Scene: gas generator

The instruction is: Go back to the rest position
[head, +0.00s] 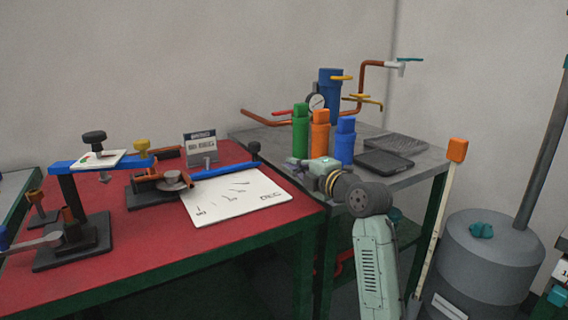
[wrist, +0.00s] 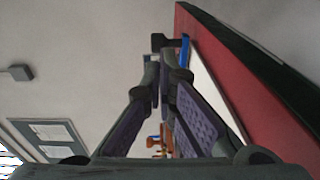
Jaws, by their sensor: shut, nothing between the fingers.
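My arm rises at the lower right of the head view. Its wrist and my gripper (head: 296,161) point left, in front of the green, orange and blue cylinders on the grey table. In the wrist view my gripper (wrist: 166,66) shows both fingers close together at the tips, with nothing held between them. The fingers are apart from the red table (head: 110,240), whose red top also runs along the right of the wrist view (wrist: 225,75).
The red table holds a white board (head: 236,196), a blue-armed fixture (head: 68,210) and a small sign (head: 200,147). The grey table holds a green cylinder (head: 300,132), an orange one (head: 320,133) and a blue one (head: 345,143). A grey tank (head: 485,260) stands right.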

